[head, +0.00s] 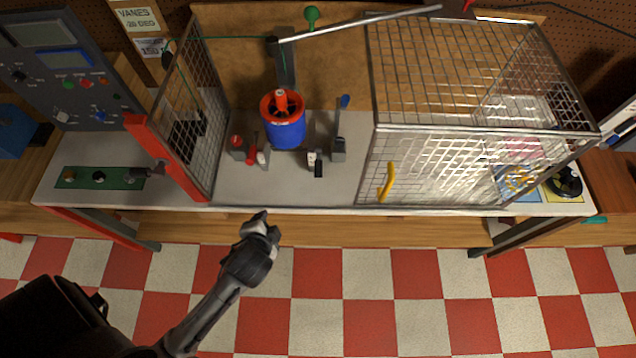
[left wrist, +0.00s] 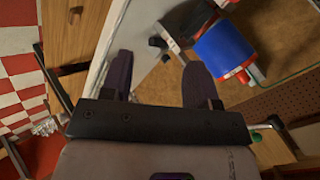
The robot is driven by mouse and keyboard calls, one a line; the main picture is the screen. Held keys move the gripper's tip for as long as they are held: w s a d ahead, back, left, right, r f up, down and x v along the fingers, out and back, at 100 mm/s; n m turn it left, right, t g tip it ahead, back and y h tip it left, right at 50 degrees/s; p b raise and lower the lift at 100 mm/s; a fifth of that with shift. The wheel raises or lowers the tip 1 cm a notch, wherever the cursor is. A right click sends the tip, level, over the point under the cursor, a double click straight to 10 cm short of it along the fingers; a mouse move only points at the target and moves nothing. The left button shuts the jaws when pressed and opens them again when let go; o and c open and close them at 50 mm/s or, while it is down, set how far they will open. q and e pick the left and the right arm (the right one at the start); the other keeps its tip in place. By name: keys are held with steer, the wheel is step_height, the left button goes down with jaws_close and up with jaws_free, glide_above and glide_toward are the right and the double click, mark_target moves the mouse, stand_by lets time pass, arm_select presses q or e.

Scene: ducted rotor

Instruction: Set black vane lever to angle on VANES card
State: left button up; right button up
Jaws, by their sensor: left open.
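A short black lever (head: 318,170) with a pale part at its top stands on the bench in front of the blue and red ducted rotor (head: 285,132); its exact angle is too small to read. The VANES card (head: 136,16) on the back board at upper left seems to read 20 DEG, perhaps with a minus sign. My left gripper (head: 262,222) is open and empty in front of the bench edge, apart from the lever. In the left wrist view its two fingers (left wrist: 158,75) point toward the bench, with the blue rotor (left wrist: 225,46) beyond the right finger.
A red-edged mesh panel (head: 190,110) stands left of the rotor, and a wire cage (head: 440,165) with a yellow handle stands right. Red-handled parts (head: 250,152) and a blue-tipped lever (head: 343,115) flank the rotor. A control panel (head: 75,75) is at far left.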

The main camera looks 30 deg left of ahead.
arm_select(q)
steer(key=w+a+f+m+t+y+b, duration=0.1)
steer(key=w+f+m+t+y+b, duration=0.25)
steer(key=w+f+m+b, duration=0.4)
steer(key=m+t+h+b, duration=0.2)
steer(key=m+t+b, duration=0.5)
steer(key=m, duration=0.4)
glide_toward(316, 179)
steer(key=shift+g+y, duration=0.25)
steer(key=shift+g, duration=0.6)
steer(key=x, duration=0.3)
steer(key=b+x, duration=0.1)
steer(key=x, duration=0.3)
steer(key=r+x, duration=0.1)
steer(key=x, duration=0.3)
steer(key=shift+w+d, duration=0.1)
steer(key=shift+d, duration=0.2)
steer(key=shift+w+a, duration=0.25)
steer(key=shift+w, duration=0.4)
arm_select(e)
step_height(316, 179, down, 18)
steer(key=shift+a+f, duration=0.15)
steer(key=shift+f, duration=0.05)
arm_select(q)
steer(key=shift+c, duration=0.3)
jaws_close()
